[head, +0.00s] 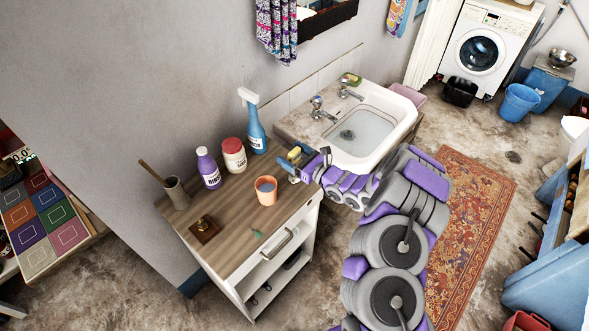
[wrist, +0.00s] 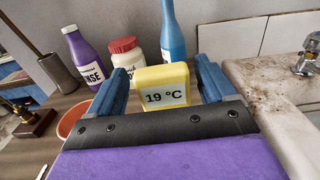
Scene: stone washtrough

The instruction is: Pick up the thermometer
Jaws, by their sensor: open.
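The thermometer (wrist: 164,85) is a yellow block with a white face reading 19 °C. In the wrist view it stands upright between the two blue fingers of my gripper (wrist: 160,75), with a visible gap on each side. Its lower part is hidden behind the dark edge of my gripper. In the head view the thermometer (head: 294,154) shows as a small yellow patch at the right end of the wooden cabinet top. My gripper (head: 294,160) is open around it there, and partly hides it.
On the cabinet top (head: 230,210) stand a blue spray bottle (head: 255,125), a red-lidded jar (head: 233,156), a purple rinse bottle (head: 208,168) and an orange cup (head: 266,190). The sink (head: 382,110) adjoins on the right.

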